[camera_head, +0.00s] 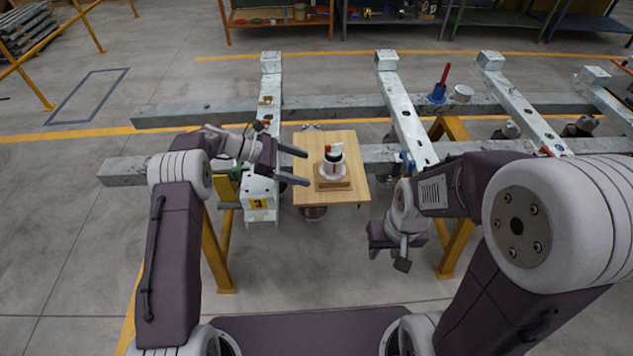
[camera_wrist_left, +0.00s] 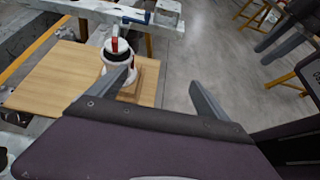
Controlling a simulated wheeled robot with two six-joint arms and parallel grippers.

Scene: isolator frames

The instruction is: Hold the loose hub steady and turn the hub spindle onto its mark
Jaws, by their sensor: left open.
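The loose hub (camera_head: 333,168) is a white round body on a small brown wooden base (camera_head: 332,184), standing upright on a light wooden board (camera_head: 344,143). The hub spindle (camera_head: 334,151) on top is dark and white with a red mark. The hub also shows in the left wrist view (camera_wrist_left: 117,60), just beyond one finger. My left gripper (camera_head: 301,167) is open and empty, left of the hub, fingers pointing toward it without visibly closing around it. My right gripper (camera_head: 402,262) hangs low to the right of the board, away from the hub; its fingers do not show clearly.
Grey steel beams (camera_head: 180,110) cross behind and beside the board. Yellow trestle legs (camera_head: 217,256) stand below. Open floor lies in front of the board.

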